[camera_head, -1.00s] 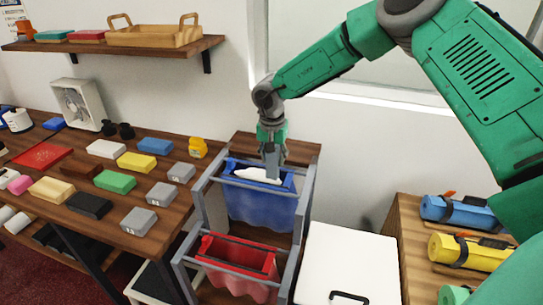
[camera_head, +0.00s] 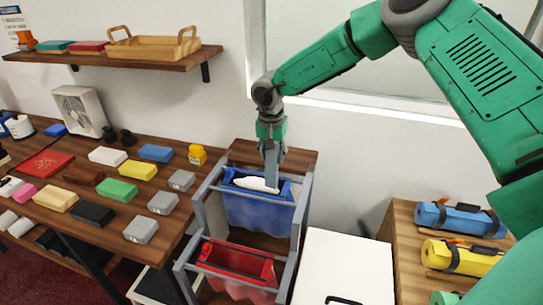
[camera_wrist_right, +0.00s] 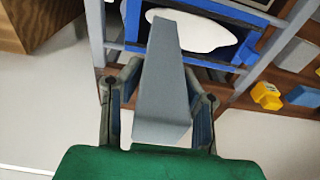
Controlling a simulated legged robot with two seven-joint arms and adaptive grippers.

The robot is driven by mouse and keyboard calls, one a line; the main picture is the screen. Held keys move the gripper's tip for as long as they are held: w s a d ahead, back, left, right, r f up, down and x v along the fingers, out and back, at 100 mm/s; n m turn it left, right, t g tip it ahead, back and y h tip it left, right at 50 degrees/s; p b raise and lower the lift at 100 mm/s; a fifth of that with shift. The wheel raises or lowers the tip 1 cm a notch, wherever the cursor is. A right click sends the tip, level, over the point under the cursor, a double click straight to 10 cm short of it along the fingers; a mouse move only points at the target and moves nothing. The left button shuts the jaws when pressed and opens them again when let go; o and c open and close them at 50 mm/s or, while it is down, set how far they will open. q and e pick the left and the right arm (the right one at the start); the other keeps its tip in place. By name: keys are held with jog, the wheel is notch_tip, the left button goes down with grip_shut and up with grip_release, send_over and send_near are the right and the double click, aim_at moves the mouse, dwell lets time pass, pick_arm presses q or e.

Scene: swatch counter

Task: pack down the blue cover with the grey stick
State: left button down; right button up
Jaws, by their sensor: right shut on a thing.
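The blue cover (camera_head: 258,212) hangs open in the upper part of a grey rack, and its blue rim (camera_wrist_right: 185,50) shows in the wrist view. A white lump (camera_head: 252,184) lies in its opening. My right gripper (camera_head: 272,146) is shut on the grey stick (camera_head: 271,172) above the cover, and the stick points down. In the wrist view the stick (camera_wrist_right: 166,75) reaches from between the fingers across the white lump (camera_wrist_right: 200,33). I cannot tell whether its tip touches the lump. My left gripper is not in view.
A red cover (camera_head: 236,261) hangs in the rack's front part. A white box (camera_head: 345,262) stands right of the rack. The table (camera_head: 70,225) at left holds several coloured blocks. Rolled mats (camera_head: 455,218) lie on a wooden stand at right. A shelf (camera_head: 120,60) is above.

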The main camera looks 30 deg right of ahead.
jog(key=shift+r+p, duration=1.55)
jog(key=shift+r, duration=1.7)
